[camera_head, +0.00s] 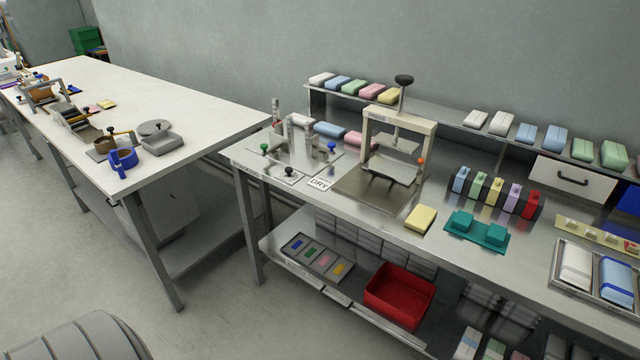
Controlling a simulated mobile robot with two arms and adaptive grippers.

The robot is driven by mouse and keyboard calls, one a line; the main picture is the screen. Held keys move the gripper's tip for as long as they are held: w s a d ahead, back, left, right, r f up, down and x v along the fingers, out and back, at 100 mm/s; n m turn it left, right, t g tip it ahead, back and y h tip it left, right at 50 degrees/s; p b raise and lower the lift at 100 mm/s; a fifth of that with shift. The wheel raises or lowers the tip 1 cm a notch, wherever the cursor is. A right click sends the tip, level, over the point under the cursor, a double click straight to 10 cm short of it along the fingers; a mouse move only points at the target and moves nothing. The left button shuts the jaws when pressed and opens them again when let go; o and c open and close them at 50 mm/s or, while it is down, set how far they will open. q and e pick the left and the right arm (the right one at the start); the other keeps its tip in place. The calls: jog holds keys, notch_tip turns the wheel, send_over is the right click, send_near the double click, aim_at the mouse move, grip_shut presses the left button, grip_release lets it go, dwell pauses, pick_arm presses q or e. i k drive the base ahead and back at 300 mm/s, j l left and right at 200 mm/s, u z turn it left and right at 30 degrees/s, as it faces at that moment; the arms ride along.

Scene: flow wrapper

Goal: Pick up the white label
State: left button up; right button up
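A small white label (319,184) with dark printing that looks like "DRY" lies flat near the front left edge of the metal workbench (387,207). It lies just right of a flat plate with a dark knob (288,173) and left of the press frame's base. Neither of my grippers shows in the head view, so nothing of mine is seen near the label.
A press frame (427,129) stands behind and right of the label. A yellow block (421,219) and teal fixture (478,230) sit further right. A red bin (400,294) is on the lower shelf. A white-topped table (205,99) stands left, with floor between.

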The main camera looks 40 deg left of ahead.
aim_at(612, 239)
jog(key=i+l, duration=0.35)
jog(key=i, duration=0.15)
jog(key=i+l, duration=0.75)
jog(key=i, duration=0.25)
